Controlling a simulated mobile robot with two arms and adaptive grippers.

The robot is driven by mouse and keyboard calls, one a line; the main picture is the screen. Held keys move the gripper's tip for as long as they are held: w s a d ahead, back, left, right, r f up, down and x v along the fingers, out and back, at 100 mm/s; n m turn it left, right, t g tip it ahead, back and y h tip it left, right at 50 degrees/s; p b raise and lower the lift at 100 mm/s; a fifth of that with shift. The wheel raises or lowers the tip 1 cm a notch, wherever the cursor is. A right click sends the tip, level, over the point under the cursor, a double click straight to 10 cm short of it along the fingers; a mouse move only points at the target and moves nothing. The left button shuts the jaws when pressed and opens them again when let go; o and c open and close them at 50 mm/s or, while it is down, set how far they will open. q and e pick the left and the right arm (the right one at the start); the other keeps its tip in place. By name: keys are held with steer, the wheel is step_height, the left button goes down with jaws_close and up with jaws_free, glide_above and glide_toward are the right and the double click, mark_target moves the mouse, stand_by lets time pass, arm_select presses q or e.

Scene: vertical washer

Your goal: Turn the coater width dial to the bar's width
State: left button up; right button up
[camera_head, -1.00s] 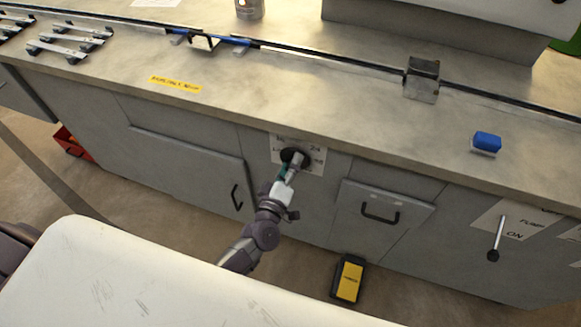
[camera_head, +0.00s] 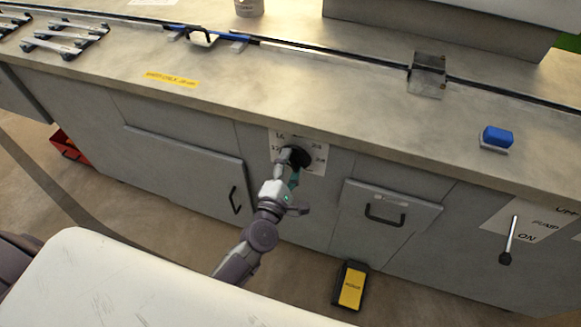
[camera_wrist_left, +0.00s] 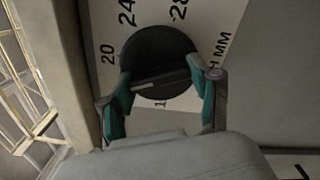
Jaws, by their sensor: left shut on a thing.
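The coater width dial (camera_head: 300,157) is a round black knob on a white number plate (camera_head: 319,144) on the cabinet front. My left gripper (camera_head: 289,165) is at the dial. In the left wrist view, its two teal-padded fingers (camera_wrist_left: 160,92) sit on either side of the dial's raised grip and are shut on it. The dial (camera_wrist_left: 155,48) there shows a pale line along the grip, running roughly across the picture. The numbers 20, 24 and 28 show around it, with "MM" at the right. The lower numbers are partly hidden. I cannot tell which number is marked. My right gripper is not in view.
A rail runs along the counter (camera_head: 330,90), with a blue-and-white carriage (camera_head: 203,38) and a metal block (camera_head: 427,75). A yellow label (camera_head: 170,80) lies in front. A blue-topped block (camera_head: 496,138) is at right. A handled drawer (camera_head: 386,215) and a pump lever (camera_head: 509,240) are beside the dial.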

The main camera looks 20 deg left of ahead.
arm_select(q)
steer(key=n, duration=0.1)
steer(key=n+b, duration=0.1)
steer(key=n, duration=0.2)
steer(key=shift+w+a+r+n+b, duration=0.15)
steer(key=shift+r+n+b, duration=0.1)
steer(key=shift+n+b, duration=0.15)
stand_by(0.4)
steer(key=o, duration=1)
steer(key=shift+o, duration=0.7)
steer(key=shift+w+f, duration=0.1)
steer(key=shift+f, duration=0.15)
steer(key=shift+s, duration=0.25)
steer(key=s, duration=1.1)
steer(key=shift+s, duration=0.3)
